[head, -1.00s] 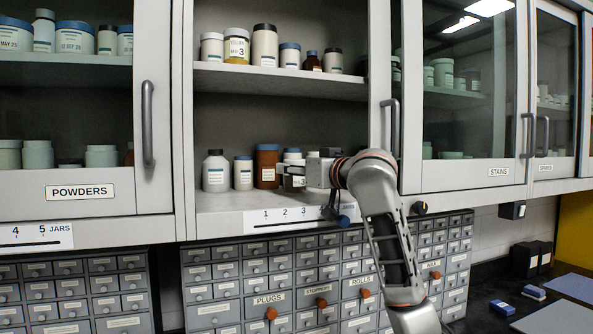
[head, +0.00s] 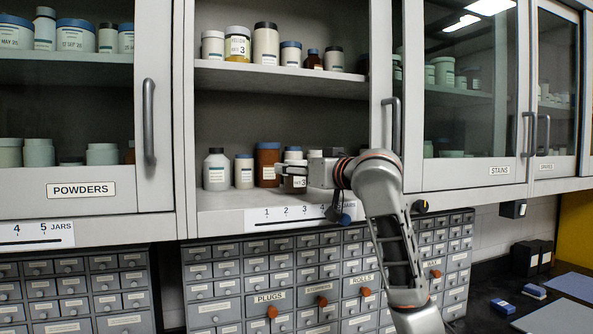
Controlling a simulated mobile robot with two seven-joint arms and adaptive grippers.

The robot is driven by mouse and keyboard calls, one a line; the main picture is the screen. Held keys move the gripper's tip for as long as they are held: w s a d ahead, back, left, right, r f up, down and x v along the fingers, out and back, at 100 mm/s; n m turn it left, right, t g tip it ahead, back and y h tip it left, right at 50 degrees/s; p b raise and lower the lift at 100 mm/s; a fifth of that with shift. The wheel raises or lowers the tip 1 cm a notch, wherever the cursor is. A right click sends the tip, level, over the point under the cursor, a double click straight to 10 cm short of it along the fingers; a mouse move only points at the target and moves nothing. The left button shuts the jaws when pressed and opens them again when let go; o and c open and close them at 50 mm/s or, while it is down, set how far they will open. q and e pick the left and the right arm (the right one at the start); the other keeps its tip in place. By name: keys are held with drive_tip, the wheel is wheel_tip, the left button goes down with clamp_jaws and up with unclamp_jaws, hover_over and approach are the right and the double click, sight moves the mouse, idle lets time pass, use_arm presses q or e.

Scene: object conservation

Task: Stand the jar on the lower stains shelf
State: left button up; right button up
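A small jar (head: 299,184) with a white label marked 3 is at the lower shelf (head: 225,199) of the open cabinet, near the shelf's front. My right gripper (head: 292,170) reaches in from the right, with its fingers around the jar's upper part. It looks shut on the jar, though the fingers hide much of it. The jar looks upright; I cannot tell if its base touches the shelf. A STAINS label (head: 500,170) is on the glass door at the right. My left gripper is not in view.
A white bottle (head: 217,170), a small white jar (head: 244,172), a brown jar (head: 267,165) and a blue-lidded jar (head: 293,153) stand left of and behind my gripper. Several containers fill the upper shelf (head: 280,77). A numbered strip (head: 300,214) runs along the lower front edge.

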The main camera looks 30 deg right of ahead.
drive_tip(key=s+b, duration=0.1)
drive_tip(key=s, duration=0.8)
drive_tip(key=shift+s, duration=0.35)
drive_tip(key=shift+s+a, duration=0.1)
drive_tip(key=shift+s, duration=0.65)
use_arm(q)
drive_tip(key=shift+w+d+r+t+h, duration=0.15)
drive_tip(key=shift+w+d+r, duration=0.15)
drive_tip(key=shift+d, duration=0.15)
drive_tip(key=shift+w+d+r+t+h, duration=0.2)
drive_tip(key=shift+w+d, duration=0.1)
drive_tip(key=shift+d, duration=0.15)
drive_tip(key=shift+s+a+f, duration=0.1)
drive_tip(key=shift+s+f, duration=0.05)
